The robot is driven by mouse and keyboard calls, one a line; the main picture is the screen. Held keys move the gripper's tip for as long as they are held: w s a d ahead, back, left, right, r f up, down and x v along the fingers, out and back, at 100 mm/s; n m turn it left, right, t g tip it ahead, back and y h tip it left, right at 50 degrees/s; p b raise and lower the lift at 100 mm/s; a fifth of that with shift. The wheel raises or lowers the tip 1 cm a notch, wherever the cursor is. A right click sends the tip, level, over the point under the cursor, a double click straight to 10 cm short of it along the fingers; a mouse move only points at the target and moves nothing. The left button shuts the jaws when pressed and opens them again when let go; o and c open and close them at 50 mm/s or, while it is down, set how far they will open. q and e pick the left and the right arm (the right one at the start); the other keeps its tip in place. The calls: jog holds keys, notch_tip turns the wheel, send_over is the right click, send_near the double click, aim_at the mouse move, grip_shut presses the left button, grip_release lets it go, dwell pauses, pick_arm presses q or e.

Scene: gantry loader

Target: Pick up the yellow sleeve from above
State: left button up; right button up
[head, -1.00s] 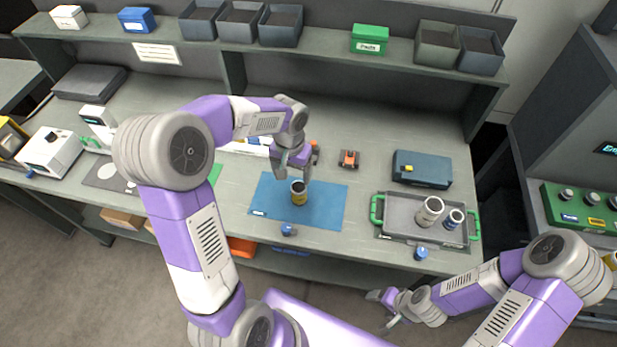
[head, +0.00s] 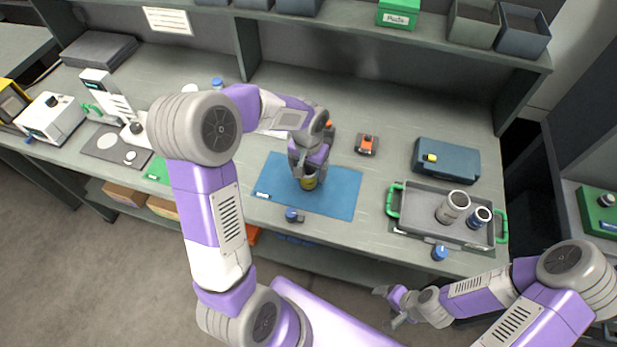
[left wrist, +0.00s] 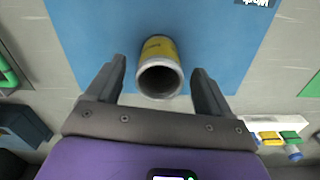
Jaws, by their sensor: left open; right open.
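The yellow sleeve (head: 309,182) stands upright on the blue mat (head: 337,192) in the head view. In the left wrist view the sleeve (left wrist: 159,66) shows its pale open rim and yellow side between the two fingers. My left gripper (head: 304,171) is open above the sleeve and partly hides it in the head view. In the left wrist view the fingers of my left gripper (left wrist: 160,88) are on either side of the sleeve with gaps, not closed on it. My right gripper (head: 390,306) is open and empty, low in front of the bench.
A dark blue case (head: 447,161) and a small orange-and-grey item (head: 367,145) stand behind. Blue knobs (head: 291,214) sit along the front edge.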

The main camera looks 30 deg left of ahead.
pick_arm(q)
notch_tip(320, 180, down, 4)
jog(key=shift+r+b, duration=0.2)
jog(key=shift+b, duration=0.1)
jog(key=shift+c, duration=0.2)
jog(key=c, duration=1.4)
